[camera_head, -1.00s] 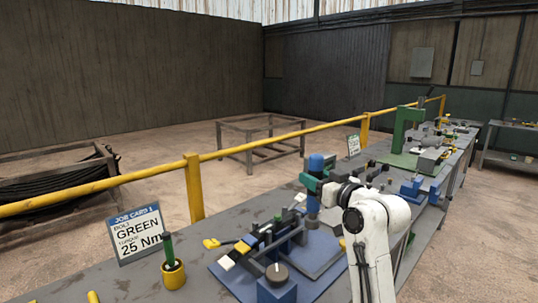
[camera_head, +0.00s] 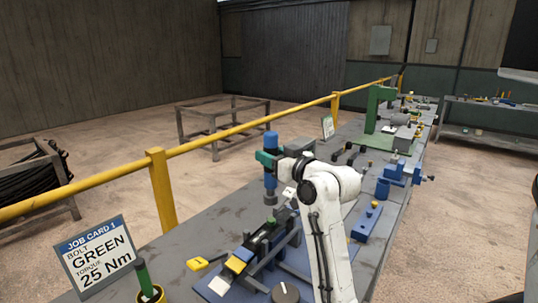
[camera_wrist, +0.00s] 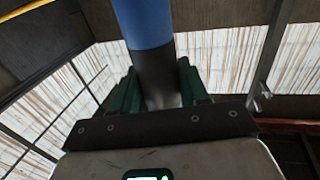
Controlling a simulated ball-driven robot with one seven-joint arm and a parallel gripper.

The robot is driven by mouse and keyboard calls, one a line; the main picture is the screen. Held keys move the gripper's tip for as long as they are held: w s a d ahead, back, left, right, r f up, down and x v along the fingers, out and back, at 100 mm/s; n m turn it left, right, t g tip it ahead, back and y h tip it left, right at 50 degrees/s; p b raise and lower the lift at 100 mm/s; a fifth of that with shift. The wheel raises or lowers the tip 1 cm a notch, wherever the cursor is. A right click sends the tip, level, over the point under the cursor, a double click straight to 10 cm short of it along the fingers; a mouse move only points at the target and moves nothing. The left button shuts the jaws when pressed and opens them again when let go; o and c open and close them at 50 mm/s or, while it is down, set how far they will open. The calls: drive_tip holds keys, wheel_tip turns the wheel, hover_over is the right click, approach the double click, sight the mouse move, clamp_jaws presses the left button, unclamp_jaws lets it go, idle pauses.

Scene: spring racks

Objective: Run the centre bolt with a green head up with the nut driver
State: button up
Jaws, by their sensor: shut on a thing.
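The nut driver (camera_head: 270,180), a blue cylinder with a darker lower part, stands upright in my gripper (camera_head: 268,160). My gripper's green fingers are shut on it; in the wrist view the driver (camera_wrist: 147,30) passes between both fingers. Its lower end hangs close above or behind the far end of the blue fixture; I cannot tell the gap. The job card (camera_head: 95,255) reads GREEN, 25 Nm.
A green-handled tool (camera_head: 143,273) stands in a yellow cup (camera_head: 150,296) by the card. A yellow tool (camera_head: 200,263) lies left of the fixture. A dark round knob (camera_head: 285,292) is in front. A blue block (camera_head: 366,222) stands right of my arm. A yellow rail (camera_head: 240,128) runs behind the bench.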

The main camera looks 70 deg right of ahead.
sight(275, 183)
drive_tip(key=shift+s+a+r, duration=0.1)
drive_tip(key=shift+f+b, duration=1.95)
drive_tip(key=shift+f, duration=0.85)
drive_tip(key=o, duration=0.8)
clamp_jaws()
drive_tip(key=shift+f+b, duration=0.55)
drive_tip(key=shift+f, duration=0.65)
idle(1.1)
drive_tip(key=shift+r, duration=0.15)
